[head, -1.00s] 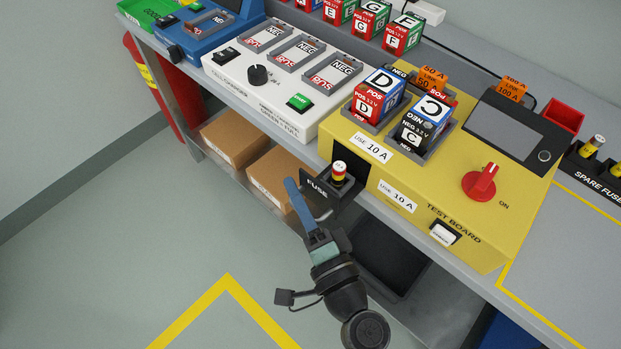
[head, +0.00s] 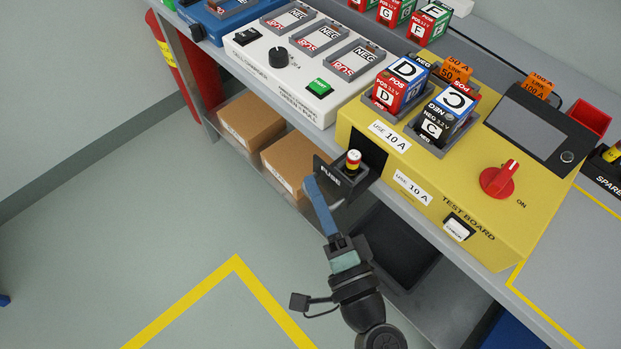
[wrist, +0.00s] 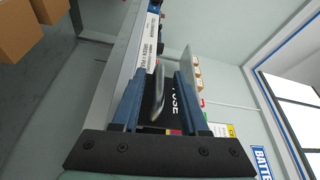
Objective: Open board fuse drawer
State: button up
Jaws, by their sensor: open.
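The yellow test board (head: 470,215) stands on the bench. Its black fuse drawer (head: 331,174), marked FUSE, is out from a dark opening in the board's front. A fuse (head: 353,162) with a white top and red and yellow bands stands upright in the drawer. My gripper (head: 314,186), with blue fingers, is at the drawer's front from below left. In the wrist view my gripper (wrist: 160,84) is open, with the grey drawer handle (wrist: 156,92) between the fingers. Whether a finger touches the handle is not clear. The dark FUSE front (wrist: 177,100) shows behind it.
Batteries D (head: 400,85) and C (head: 443,115) sit on the board, near a red knob (head: 499,180). A white charger (head: 300,75) stands left of it. Cardboard boxes (head: 290,160) and a black tray (head: 385,250) are on the lower shelf. The floor in front is clear.

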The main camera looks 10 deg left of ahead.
jog(key=v, duration=0.9)
jog(key=shift+s+d, duration=0.2)
jog(key=shift+s, duration=0.15)
